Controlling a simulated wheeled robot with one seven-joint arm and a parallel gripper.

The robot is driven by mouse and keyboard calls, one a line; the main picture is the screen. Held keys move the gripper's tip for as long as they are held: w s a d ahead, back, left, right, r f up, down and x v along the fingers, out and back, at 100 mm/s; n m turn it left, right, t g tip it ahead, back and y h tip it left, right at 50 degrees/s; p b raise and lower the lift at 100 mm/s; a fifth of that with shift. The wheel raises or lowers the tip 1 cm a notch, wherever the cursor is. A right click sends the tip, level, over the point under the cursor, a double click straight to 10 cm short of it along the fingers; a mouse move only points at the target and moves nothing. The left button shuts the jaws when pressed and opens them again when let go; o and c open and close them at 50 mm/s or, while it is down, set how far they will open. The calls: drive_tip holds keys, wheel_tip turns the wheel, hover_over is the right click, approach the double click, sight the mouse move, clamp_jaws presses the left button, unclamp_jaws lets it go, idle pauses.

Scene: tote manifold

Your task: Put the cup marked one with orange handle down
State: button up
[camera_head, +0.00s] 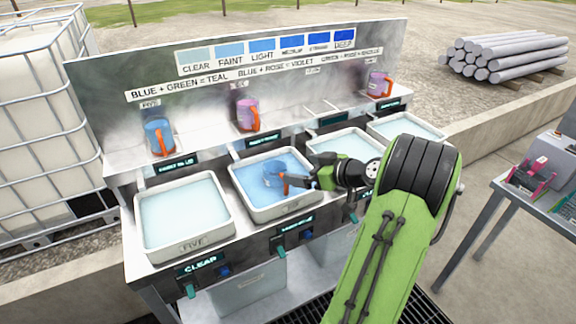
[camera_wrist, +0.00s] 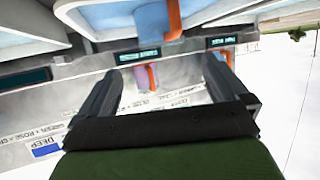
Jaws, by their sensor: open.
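A blue cup with an orange handle (camera_head: 274,171) is at the tote of blue liquid (camera_head: 246,204), second from the left. My gripper (camera_head: 296,181) is at its right, close to the handle; the head view does not show whether they touch. In the wrist view, a blue cup with an orange handle (camera_wrist: 152,20) is at the top edge, beyond my open gripper (camera_wrist: 161,66). A violet-pink cup (camera_wrist: 141,78) shows farther off between the fingers. I cannot read a mark one on any cup.
On the shelf stand a blue cup (camera_head: 158,134), a pink cup (camera_head: 246,114) and a violet cup (camera_head: 376,83), all with orange handles. A shelf spot (camera_head: 328,118) between the last two looks empty. A pale tote (camera_head: 185,246) stands left, others right.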

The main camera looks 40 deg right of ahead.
drive_tip(key=a+r+n+g, duration=0.1)
drive_tip(key=a+r+g, duration=0.15)
drive_tip(key=a, duration=0.95)
drive_tip(key=a+r+n+g, duration=0.15)
drive_tip(key=a+g, duration=0.25)
drive_tip(key=a, duration=0.7)
drive_tip(key=s+a+m, duration=0.2)
drive_tip(key=s+a, duration=0.2)
drive_tip(key=s, duration=0.4)
drive_tip(key=s+a+m+g+h, duration=0.1)
drive_tip(key=s+a, duration=0.3)
drive_tip(key=s, duration=0.5)
drive_tip(key=shift+s+a+m, duration=0.15)
drive_tip(key=shift+a+m, duration=0.2)
drive_tip(key=shift+a, duration=0.05)
drive_tip(key=shift+r+g, duration=0.1)
drive_tip(key=shift+g, duration=0.15)
wheel_tip(320, 180, up, 11)
drive_tip(key=p, duration=1.1)
